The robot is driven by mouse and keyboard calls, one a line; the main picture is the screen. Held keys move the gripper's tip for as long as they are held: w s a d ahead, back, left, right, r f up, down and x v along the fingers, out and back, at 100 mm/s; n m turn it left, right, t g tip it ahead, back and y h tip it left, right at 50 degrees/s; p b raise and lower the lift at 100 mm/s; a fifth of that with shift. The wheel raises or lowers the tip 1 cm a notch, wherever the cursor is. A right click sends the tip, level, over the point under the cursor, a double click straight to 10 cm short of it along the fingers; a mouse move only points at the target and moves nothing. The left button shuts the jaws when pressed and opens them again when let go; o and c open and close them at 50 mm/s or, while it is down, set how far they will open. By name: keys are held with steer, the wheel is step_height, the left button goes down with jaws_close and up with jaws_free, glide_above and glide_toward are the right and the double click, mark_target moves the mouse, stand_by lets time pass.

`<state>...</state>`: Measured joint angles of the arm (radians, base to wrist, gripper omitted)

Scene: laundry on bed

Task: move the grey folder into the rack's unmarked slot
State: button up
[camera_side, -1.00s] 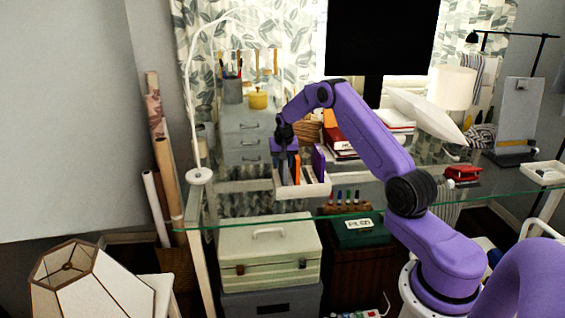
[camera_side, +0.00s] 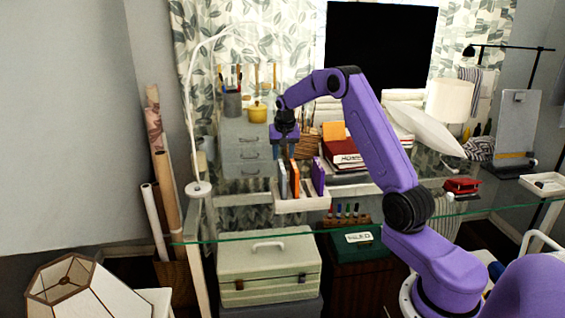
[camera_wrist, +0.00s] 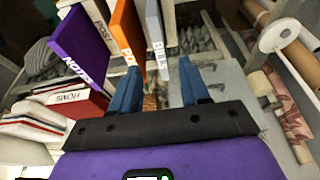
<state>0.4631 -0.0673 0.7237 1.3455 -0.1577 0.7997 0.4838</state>
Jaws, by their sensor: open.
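The grey folder (camera_side: 283,180), labelled BILLS in the wrist view (camera_wrist: 153,38), stands at the left end of the white rack (camera_side: 302,204). An orange folder (camera_side: 294,180) stands just right of it, and a purple folder (camera_side: 318,176) stands further right. My gripper (camera_side: 285,152) points down just above the grey folder. In the wrist view, its two blue fingers (camera_wrist: 158,75) are apart, with the grey folder's near end between them. I cannot tell whether either finger touches it. Slot markings on the rack cannot be made out.
The rack stands on a glass desk (camera_side: 240,230). Grey drawers (camera_side: 246,150) stand behind. A white lamp base (camera_side: 198,188) is to the left.

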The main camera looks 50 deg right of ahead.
steer(key=shift+a+r, duration=0.1)
steer(key=shift+r, duration=0.25)
steer(key=s+a+r+n+y, duration=0.1)
steer(key=s+a+r+n, duration=0.2)
steer(key=a, duration=0.7)
steer(key=s+a+r+n, duration=0.1)
steer(key=s+a+n, duration=0.35)
steer(key=a, duration=0.45)
steer(key=s+a+r+n+y, duration=0.15)
steer(key=s+a, duration=0.35)
steer(key=a, duration=0.5)
steer(key=s+a+f+n+g, duration=0.1)
steer(key=s+n, duration=0.5)
steer(key=s, duration=0.9)
steer(key=s+a+n+g, duration=0.1)
steer(key=s+a+n, duration=0.2)
steer(key=s, duration=1.2)
steer(key=n, duration=0.3)
steer(key=shift+f+n, duration=0.3)
steer(key=shift+f, duration=0.05)
steer(key=shift+w, duration=0.1)
